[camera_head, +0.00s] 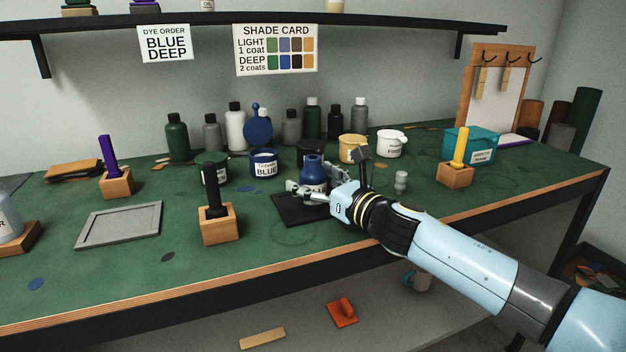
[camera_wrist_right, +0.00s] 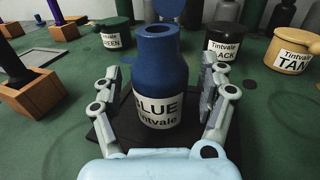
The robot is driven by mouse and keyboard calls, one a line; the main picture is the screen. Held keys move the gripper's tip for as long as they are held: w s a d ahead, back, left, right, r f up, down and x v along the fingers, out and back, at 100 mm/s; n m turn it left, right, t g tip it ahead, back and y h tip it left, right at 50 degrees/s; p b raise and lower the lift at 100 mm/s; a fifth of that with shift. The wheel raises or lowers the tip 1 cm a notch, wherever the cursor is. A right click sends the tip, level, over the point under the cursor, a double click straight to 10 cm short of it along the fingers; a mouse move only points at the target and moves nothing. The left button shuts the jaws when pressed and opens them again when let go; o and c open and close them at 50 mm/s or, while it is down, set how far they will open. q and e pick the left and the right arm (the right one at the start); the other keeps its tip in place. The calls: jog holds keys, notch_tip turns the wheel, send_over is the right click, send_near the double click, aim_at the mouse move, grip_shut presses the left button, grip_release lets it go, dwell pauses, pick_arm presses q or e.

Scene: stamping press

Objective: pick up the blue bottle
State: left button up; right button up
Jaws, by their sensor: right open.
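The blue bottle (camera_head: 312,172) stands upright on a dark square mat (camera_head: 287,208) on the green bench. In the right wrist view the blue bottle (camera_wrist_right: 158,75) shows a white label reading BLUE Tintvale. My right gripper (camera_head: 312,190) reaches in from the right, low on the bottle. In the right wrist view my right gripper (camera_wrist_right: 160,105) is open, with one finger on each side of the bottle and visible gaps. The gripper hides part of the bottle's lower body in the head view. My left gripper is not in view.
A blue tub (camera_head: 263,163) with a raised round lid stands behind the bottle, a green tub (camera_head: 214,170) left of it. A black-handled tool in a wooden block (camera_head: 220,226) stands at front left. A yellow tub (camera_head: 352,149) and dark bottles stand behind. The front bench edge is clear.

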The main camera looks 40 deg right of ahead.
jog(key=c, duration=1.4)
